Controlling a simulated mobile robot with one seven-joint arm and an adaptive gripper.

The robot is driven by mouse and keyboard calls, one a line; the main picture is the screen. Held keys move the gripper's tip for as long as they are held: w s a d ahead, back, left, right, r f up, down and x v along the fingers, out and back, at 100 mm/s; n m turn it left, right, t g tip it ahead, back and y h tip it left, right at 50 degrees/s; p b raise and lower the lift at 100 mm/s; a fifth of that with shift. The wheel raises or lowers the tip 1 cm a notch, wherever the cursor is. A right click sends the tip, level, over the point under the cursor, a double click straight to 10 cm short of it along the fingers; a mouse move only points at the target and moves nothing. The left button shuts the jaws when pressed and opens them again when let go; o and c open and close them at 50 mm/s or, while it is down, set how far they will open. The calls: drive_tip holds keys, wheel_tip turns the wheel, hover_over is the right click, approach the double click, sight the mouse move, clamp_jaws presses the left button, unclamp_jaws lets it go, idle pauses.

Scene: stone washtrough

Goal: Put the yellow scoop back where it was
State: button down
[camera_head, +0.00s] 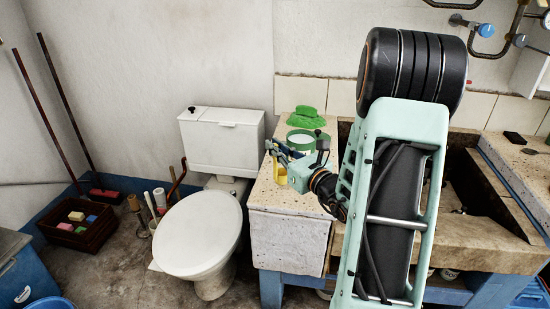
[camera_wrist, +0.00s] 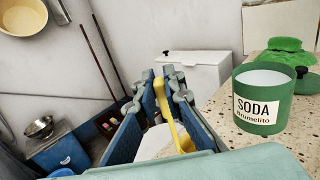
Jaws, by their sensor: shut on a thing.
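The yellow scoop (camera_head: 281,174) is held by my gripper (camera_head: 272,150) at the left edge of the stone counter in the head view. In the wrist view the yellow scoop (camera_wrist: 178,125) lies between the blue fingers of my gripper (camera_wrist: 162,82), which are shut on it. The green SODA tin (camera_wrist: 262,105) stands on the counter, right of my gripper, open at the top with pale contents. The tin (camera_head: 302,141) is partly hidden by my wrist in the head view. Its green lid (camera_wrist: 307,82) lies beside it.
A green cloth (camera_head: 306,118) lies at the back of the counter (camera_head: 285,203). The white toilet (camera_head: 198,236) and its cistern (camera_head: 222,142) stand left of the counter. A crate (camera_head: 80,235) with sponges and several poles are farther left. The stone trough (camera_head: 480,235) is right of my arm.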

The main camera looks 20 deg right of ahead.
sight(277, 160)
drive_tip(key=shift+w+f+b, duration=0.2)
drive_tip(key=shift+f+b, duration=0.1)
drive_tip(key=shift+f, duration=1.4)
drive_tip(key=shift+f, duration=0.3)
drive_tip(key=c, duration=2)
unclamp_jaws()
drive_tip(key=shift+r, duration=0.1)
drive_tip(key=shift+c, duration=0.2)
drive_tip(key=shift+r, duration=0.15)
drive_tip(key=shift+s+d, duration=0.1)
drive_tip(key=shift+s, duration=0.2)
drive_tip(key=s+d, duration=0.2)
drive_tip(key=s, duration=0.9)
drive_tip(key=shift+s, duration=0.15)
